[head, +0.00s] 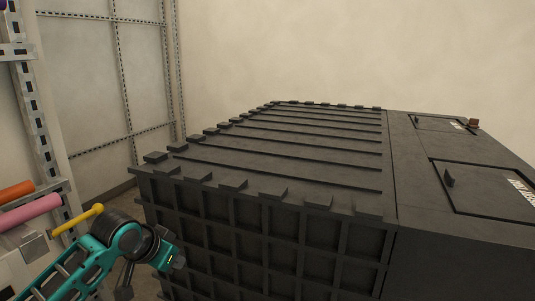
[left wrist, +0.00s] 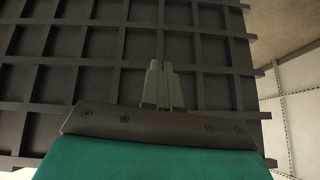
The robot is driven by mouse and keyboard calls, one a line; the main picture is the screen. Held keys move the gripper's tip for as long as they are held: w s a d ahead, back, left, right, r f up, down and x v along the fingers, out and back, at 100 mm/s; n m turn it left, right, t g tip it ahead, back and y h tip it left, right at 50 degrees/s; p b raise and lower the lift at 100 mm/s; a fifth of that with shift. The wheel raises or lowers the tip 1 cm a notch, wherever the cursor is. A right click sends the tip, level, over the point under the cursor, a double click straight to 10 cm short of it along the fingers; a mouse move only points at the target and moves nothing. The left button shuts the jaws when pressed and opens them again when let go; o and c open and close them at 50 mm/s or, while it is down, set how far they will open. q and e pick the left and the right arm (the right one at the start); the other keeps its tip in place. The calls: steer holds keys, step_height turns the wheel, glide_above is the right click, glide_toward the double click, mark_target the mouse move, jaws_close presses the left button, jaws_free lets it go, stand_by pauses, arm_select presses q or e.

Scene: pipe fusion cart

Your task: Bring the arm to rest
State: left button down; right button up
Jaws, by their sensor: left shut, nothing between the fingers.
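My left arm comes in at the lower left of the head view. Its gripper (head: 124,292) hangs low there, in front of the near side of a large dark ribbed cart (head: 300,150), and is only partly visible. In the left wrist view my left gripper (left wrist: 161,66) shows its two fingers together, with nothing between them. Behind them is a dark grid-like wall (left wrist: 90,45), apparently the cart's side. I cannot tell whether the fingers touch it. My right gripper is not in view.
At the left edge stand perforated metal rack posts (head: 37,130). Pink (head: 30,212), orange (head: 16,191) and yellow (head: 78,220) rods lie at the lower left, close to my left arm. Two hatches (head: 485,187) are on the cart's right part. Pale walls stand behind.

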arm_select(q)
steer(key=s+d+f+n+t+h, duration=0.1)
steer(key=s+d+f, duration=0.1)
steer(key=s+f, duration=0.4)
steer(key=s+d+f+t, duration=0.1)
steer(key=s+d+f, duration=0.25)
steer(key=f, duration=0.45)
steer(key=s+a+f+n+t, duration=0.1)
steer(key=s+f, duration=0.1)
steer(key=s, duration=0.6)
steer(key=s+a+f+n+t+y, duration=0.1)
steer(key=s+f, duration=0.2)
steer(key=s, duration=0.5)
steer(key=shift+a+f, duration=0.3)
steer(key=shift+a, duration=0.1)
